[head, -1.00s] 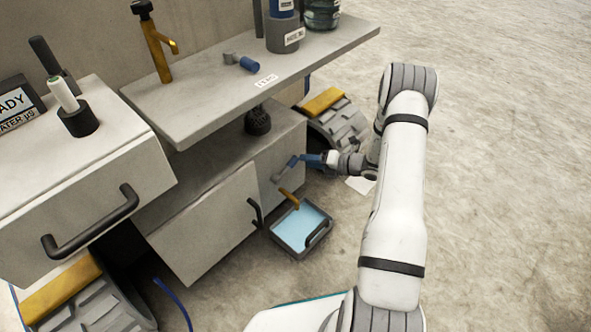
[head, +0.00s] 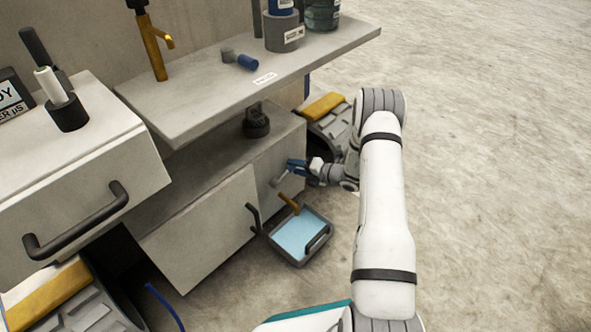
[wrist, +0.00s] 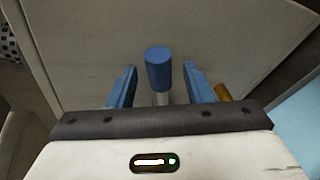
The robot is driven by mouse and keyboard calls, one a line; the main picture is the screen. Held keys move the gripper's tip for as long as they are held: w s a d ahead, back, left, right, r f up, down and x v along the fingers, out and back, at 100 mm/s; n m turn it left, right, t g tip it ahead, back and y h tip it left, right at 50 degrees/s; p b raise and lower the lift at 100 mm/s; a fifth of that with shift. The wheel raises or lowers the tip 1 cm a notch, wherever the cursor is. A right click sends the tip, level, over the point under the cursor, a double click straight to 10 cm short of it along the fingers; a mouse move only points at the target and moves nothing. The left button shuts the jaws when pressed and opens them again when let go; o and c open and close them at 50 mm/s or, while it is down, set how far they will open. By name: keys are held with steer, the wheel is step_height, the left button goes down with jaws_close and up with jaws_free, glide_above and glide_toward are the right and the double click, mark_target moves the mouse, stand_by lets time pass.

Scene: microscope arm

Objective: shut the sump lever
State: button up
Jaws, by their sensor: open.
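The sump lever (wrist: 159,68) has a blue cylindrical handle and a pale shaft, and shows in the wrist view in front of the cabinet face. In the head view its grey shaft (head: 280,178) shows on the cabinet side above the brass spout (head: 288,202). My gripper (wrist: 160,80) is open, with one blue finger on each side of the handle and a visible gap to both. In the head view my gripper (head: 299,170) is at the lever, and its fingers and the handle are hard to tell apart.
A grey tray of light-blue liquid (head: 298,236) is on the floor below the spout. A worktop (head: 215,95) overhangs the cabinet (head: 205,230), whose door has a dark handle (head: 253,217). Another blue-handled lever (head: 246,62) lies on the worktop. The floor to the right is clear.

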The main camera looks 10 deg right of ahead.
steer(key=shift+c, duration=0.4)
jaws_close()
